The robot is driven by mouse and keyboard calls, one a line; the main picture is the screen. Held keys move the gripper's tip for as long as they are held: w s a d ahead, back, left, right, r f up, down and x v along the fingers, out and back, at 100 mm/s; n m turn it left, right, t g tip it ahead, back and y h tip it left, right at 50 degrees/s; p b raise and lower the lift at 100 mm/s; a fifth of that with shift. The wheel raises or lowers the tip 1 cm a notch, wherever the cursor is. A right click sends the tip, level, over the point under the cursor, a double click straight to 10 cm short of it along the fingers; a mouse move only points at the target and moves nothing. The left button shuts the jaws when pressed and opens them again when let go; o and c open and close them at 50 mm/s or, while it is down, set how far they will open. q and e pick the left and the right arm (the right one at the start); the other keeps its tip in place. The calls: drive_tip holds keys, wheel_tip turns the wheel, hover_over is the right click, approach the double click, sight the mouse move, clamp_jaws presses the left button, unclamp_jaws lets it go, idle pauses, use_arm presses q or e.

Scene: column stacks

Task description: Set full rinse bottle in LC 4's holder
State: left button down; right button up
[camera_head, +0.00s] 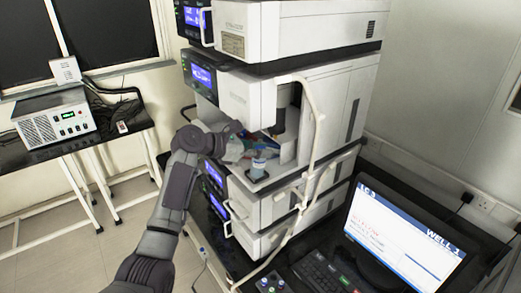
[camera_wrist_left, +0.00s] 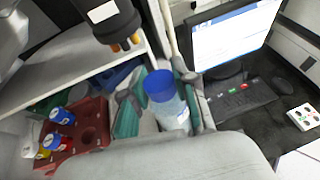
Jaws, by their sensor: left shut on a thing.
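A clear bottle with a blue cap (camera_wrist_left: 160,86) is between the fingers of my left gripper (camera_wrist_left: 163,104) in the left wrist view. The gripper is shut on it. In the head view the bottle (camera_head: 258,167) and my left gripper (camera_head: 243,150) are at the open bay of the instrument stack (camera_head: 330,110). A red holder (camera_wrist_left: 95,112) in the wrist view has round wells, some empty, with several blue-capped bottles (camera_wrist_left: 62,117) on its left side. The held bottle is to the right of this holder. My right gripper is not in view.
A dark nozzle-like part (camera_wrist_left: 108,18) with amber tips hangs above the holder. A white tube (camera_head: 312,120) runs down the stack's front. A monitor (camera_head: 405,235) and keyboard (camera_head: 320,275) are at right. A side table with a grey box (camera_head: 55,118) stands left.

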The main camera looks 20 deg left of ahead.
use_arm(q)
drive_tip(key=c, duration=0.8)
unclamp_jaws()
drive_tip(key=shift+a, duration=0.1)
